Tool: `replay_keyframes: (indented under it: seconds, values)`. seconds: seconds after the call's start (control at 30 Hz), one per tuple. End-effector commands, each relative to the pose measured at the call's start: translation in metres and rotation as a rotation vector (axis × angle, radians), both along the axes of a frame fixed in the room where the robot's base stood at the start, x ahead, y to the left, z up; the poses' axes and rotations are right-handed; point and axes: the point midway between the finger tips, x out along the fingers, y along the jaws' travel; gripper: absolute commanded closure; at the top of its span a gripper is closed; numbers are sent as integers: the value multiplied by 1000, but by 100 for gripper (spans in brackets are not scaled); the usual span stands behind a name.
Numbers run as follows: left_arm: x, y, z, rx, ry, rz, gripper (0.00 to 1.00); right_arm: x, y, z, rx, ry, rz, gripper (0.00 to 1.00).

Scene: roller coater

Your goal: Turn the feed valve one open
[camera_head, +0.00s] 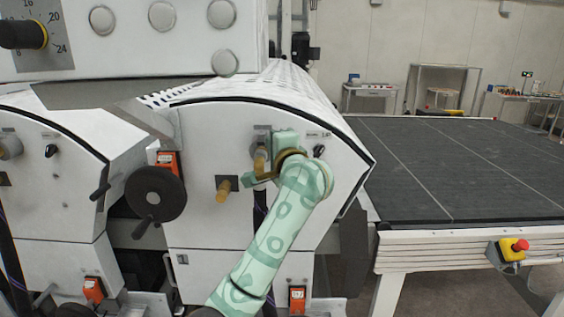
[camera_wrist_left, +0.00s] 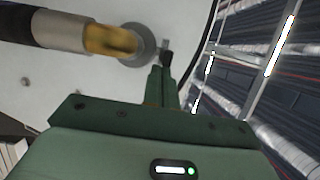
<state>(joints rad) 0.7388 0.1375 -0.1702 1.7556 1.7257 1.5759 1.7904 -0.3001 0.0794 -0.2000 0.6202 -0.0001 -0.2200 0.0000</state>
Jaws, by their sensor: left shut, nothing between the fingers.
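The white machine's end panel (camera_head: 215,135) carries two brass-coloured fittings. The upper fitting (camera_head: 260,160) has a grey base, and the lower one (camera_head: 222,192) sits down to its left. I cannot tell which is feed valve one. My left gripper (camera_head: 277,139) is at the right side of the upper fitting, partly hidden by its own wrist. The left wrist view shows its closed fingers (camera_wrist_left: 163,82) beside a fitting's round grey base (camera_wrist_left: 143,42), with a small dark part (camera_wrist_left: 167,58) at their tips. Contact there is unclear. My right gripper is out of view.
A black handwheel (camera_head: 155,193) juts out left of the panel. A small black knob (camera_head: 319,151) is right of my wrist. A dark conveyor table (camera_head: 450,170) stands at the right, with a red-and-yellow stop button (camera_head: 518,246) on its front.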

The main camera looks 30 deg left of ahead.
Motion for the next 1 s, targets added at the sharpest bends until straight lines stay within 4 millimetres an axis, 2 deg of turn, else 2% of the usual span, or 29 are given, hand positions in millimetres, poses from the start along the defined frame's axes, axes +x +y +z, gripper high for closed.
replay_keyframes:
  seconds: [0.03, 0.43, 0.57, 0.67, 1.0]
  values:
    - [-2, 2, -2, -1, -1, 1, 100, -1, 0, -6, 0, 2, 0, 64]
    - [-4, 3, 3, 2, -1, 3, 100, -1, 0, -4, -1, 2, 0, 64]
    - [-8, -4, 2, 0, -2, 0, 100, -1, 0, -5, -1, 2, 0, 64]
    - [-18, -17, 1, -3, -3, -2, 100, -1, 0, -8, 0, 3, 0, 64]
    - [-74, -88, 0, -6, 0, -4, 100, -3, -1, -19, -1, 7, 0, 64]
